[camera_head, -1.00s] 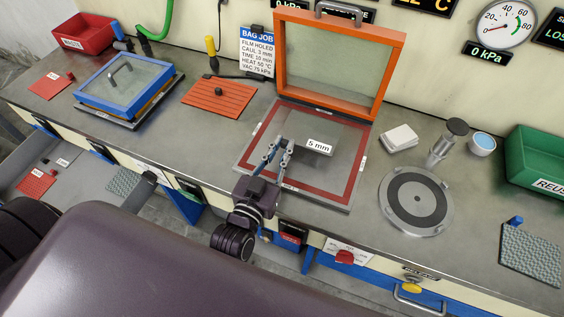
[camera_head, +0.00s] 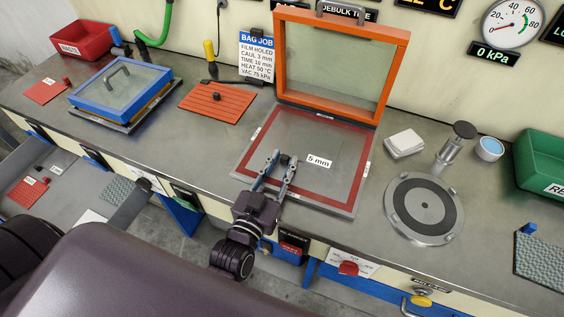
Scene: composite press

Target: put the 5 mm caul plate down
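The 5 mm caul plate (camera_head: 335,145) is a grey sheet with a white "5 mm" label. It lies flat inside the red border of the press bed (camera_head: 357,187), under the raised orange-framed lid (camera_head: 400,72). Its edges are hard to tell from the grey bed. My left gripper (camera_head: 285,159) is over the plate's left front part, its two fingers apart. A small dark knob shows between the fingertips, with no clear contact on it. My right gripper is not in view.
A blue-framed lid (camera_head: 78,96) and an orange ribbed mat (camera_head: 217,100) are to the left. A round grey disc plate (camera_head: 455,231), a white block (camera_head: 404,142) and a green bin (camera_head: 540,160) are to the right. Bare bench lies between them.

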